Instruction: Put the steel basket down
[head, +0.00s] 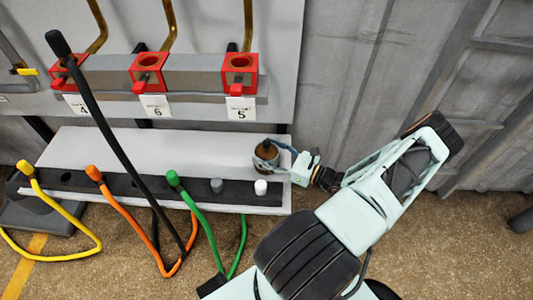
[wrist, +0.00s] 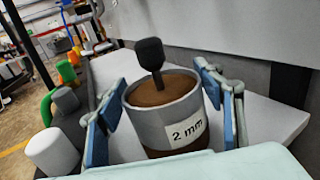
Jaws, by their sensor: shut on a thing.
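The steel basket (wrist: 150,119) is a round grey container with a "2 mm" label, a brown top surface and a brown lower part. A black knob on a stem stands up from its middle. In the head view the basket (head: 266,158) is upright at the right end of the white shelf (head: 200,148). My gripper (wrist: 162,100) is shut on it, with blue pads on both sides; my gripper also shows in the head view (head: 277,157). I cannot tell whether the basket's bottom touches the shelf, as its underside is hidden.
Red valve blocks (head: 150,72) with numbered tags are mounted above the shelf. Yellow, orange and green (head: 190,205) hoses and a white plug (head: 261,187) line the shelf's front edge. A long black rod (head: 105,130) crosses at left. The shelf's middle is clear.

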